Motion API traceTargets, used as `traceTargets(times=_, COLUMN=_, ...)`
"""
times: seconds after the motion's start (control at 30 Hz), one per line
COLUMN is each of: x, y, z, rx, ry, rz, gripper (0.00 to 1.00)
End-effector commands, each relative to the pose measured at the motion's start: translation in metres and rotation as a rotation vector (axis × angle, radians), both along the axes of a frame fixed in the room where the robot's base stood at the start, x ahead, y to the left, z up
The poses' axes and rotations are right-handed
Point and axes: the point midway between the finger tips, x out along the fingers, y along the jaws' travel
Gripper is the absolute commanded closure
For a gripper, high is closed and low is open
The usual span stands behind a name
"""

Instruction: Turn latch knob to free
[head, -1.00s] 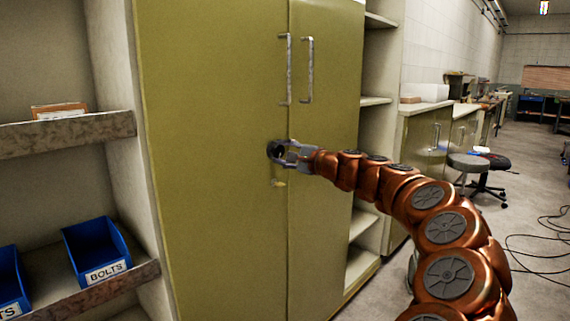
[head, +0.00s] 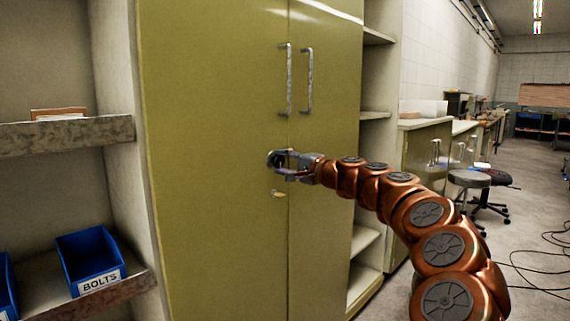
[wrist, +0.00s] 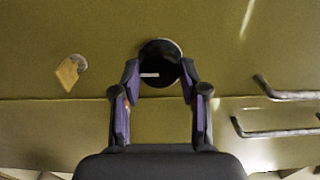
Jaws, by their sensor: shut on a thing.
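The latch knob (wrist: 160,62) is a dark round knob with a light mark on its face, set on the olive cabinet door (head: 210,90). In the head view the knob (head: 274,158) sits left of the door seam, below the handles, partly hidden by my fingers. My gripper (head: 285,160) is shut on the knob. In the wrist view the fingers of my gripper (wrist: 160,80) lie on either side of it. The light mark on the knob points sideways in the wrist view. Both cabinet doors are closed.
A key in a lock (head: 278,193) sits just below the knob, also seen in the wrist view (wrist: 70,70). Two metal door handles (head: 308,80) stand above. Open shelves with a blue bolts bin (head: 92,262) are at left. A stool (head: 468,180) and floor cables are at right.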

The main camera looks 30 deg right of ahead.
Motion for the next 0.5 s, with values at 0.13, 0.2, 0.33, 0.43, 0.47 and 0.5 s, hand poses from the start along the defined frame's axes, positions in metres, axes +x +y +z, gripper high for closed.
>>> traceTargets(times=0.13, x=-0.0001, y=-0.0006, z=-0.0004, rx=-0.001, ry=0.001, rz=-0.001, gripper=0.51)
traceTargets(times=0.2, x=-0.0001, y=-0.0004, z=-0.0003, rx=0.0, ry=0.0, rz=-0.001, gripper=0.43)
traceTargets(times=0.33, x=0.0, y=0.0, z=-0.0003, rx=0.0, ry=0.0, rz=0.0, gripper=0.33)
traceTargets(times=0.43, x=0.0001, y=0.0001, z=-0.0001, rx=0.0, ry=0.0, rz=0.0, gripper=0.33)
traceTargets(times=0.47, x=0.0001, y=0.0001, z=-0.0001, rx=0.0, ry=0.0, rz=0.0, gripper=0.33)
traceTargets(times=0.5, x=0.0001, y=0.0002, z=-0.0001, rx=0.0, ry=0.0, rz=0.0, gripper=0.33)
